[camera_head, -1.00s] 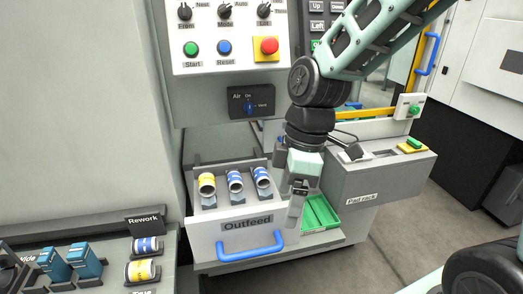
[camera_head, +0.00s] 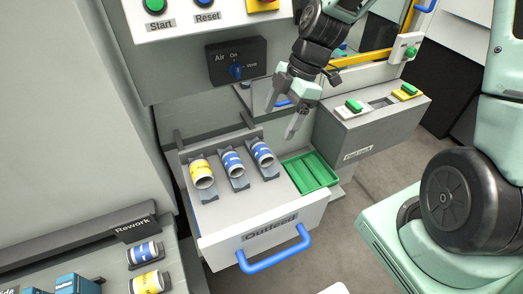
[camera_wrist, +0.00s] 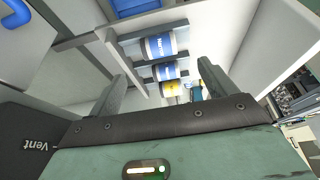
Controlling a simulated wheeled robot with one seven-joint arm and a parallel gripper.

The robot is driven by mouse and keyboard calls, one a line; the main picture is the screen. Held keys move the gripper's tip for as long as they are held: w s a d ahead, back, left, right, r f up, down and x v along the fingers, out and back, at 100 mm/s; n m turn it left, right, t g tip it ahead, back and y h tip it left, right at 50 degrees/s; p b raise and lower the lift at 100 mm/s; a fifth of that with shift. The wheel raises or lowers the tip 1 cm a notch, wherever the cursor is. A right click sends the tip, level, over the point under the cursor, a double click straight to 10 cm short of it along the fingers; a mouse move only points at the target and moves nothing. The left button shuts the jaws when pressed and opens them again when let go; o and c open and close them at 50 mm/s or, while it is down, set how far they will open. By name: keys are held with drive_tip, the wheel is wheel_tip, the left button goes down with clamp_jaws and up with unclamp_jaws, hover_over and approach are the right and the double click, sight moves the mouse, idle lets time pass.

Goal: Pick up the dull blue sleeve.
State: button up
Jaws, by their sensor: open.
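Three sleeves lie in cradles in the outfeed drawer (camera_head: 262,197): a yellow-banded sleeve (camera_head: 202,174) at the left, a blue-banded sleeve (camera_head: 233,163) in the middle and another blue-banded sleeve (camera_head: 263,153) at the right. Another blue-banded sleeve (camera_head: 143,252) lies in the rework area. I cannot tell which blue is the dull one. My gripper (camera_head: 282,119) is open and empty, above and behind the drawer. In the wrist view, sleeves show between and beyond the open fingers (camera_wrist: 165,64), the nearer one blue-banded (camera_wrist: 160,46).
A green tray (camera_head: 311,171) sits right of the sleeves in the drawer. The drawer has a blue handle (camera_head: 275,249). The pad rack (camera_head: 370,125) stands to the right. The black air panel (camera_head: 236,61) is left of my gripper.

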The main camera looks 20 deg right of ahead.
sight(262, 148)
drive_tip(key=x, duration=0.5)
drive_tip(key=shift+f, duration=0.2)
drive_tip(key=p+x, duration=0.1)
drive_tip(key=x, duration=0.3)
drive_tip(key=shift+a+r+p, duration=0.2)
drive_tip(key=shift+a+p, duration=0.15)
drive_tip(key=shift+w+a+f, duration=0.1)
drive_tip(key=shift+a+f, duration=0.1)
drive_tip(key=shift+f, duration=0.45)
drive_tip(key=c, duration=1.2)
drive_tip(key=shift+r, duration=0.15)
